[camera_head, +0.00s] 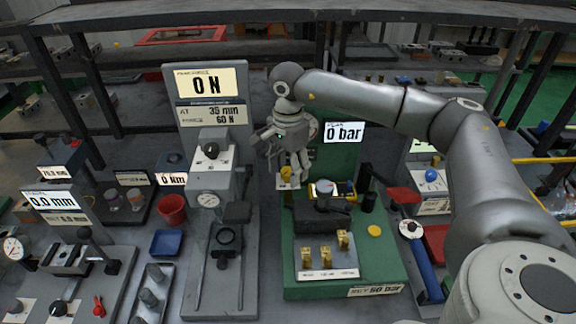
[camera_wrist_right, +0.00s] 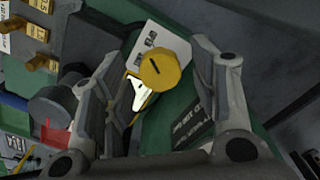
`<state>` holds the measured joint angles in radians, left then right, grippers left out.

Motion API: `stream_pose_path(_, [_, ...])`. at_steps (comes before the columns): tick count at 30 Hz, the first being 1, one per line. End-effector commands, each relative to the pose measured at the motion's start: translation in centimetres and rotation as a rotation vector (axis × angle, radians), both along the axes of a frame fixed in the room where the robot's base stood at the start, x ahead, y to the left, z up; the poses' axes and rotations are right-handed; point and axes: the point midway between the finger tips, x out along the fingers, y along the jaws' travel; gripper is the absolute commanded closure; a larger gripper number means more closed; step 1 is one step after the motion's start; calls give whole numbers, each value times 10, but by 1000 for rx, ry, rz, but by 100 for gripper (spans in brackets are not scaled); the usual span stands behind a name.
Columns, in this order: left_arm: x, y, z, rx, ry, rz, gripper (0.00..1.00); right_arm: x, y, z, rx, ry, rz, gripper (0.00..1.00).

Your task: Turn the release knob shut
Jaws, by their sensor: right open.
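The release knob is a round yellow knob (camera_wrist_right: 160,70) with a dark line across its face, mounted beside a white label plate (camera_wrist_right: 170,42) on a green base. In the head view a small yellow part of it (camera_head: 286,172) shows below my right gripper (camera_head: 293,168). In the wrist view my right gripper (camera_wrist_right: 160,58) is open, with one finger to each side of the knob and gaps between. The knob is not held. The green valve station (camera_head: 294,275) has a display (camera_head: 344,132) reading 0 bar. My left gripper is not in view.
A grey press station (camera_head: 245,290) with a display (camera_head: 206,82) reading 0 N stands to the left. Brass posts (camera_head: 325,254) and a black block (camera_head: 305,212) sit at the front of the green station. A red cup (camera_head: 172,210) and blue tray (camera_head: 166,243) lie farther left.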

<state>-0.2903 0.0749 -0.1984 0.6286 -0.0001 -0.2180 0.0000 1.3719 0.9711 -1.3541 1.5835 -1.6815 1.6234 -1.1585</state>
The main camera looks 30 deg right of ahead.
Motion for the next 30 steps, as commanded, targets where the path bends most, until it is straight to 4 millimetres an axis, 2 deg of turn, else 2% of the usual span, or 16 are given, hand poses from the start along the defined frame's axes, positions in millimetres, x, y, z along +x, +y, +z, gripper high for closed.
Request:
stream_pose_path(5, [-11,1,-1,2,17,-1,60,0,0,0,0,0,0,47])
stream_pose_path(15, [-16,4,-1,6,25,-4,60,0,0,0,-1,0,0,91])
stream_pose_path(23, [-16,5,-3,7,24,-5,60,0,0,0,-1,0,24,92])
stream_pose_path(30, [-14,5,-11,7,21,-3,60,1,0,-1,-1,-1,139,92])
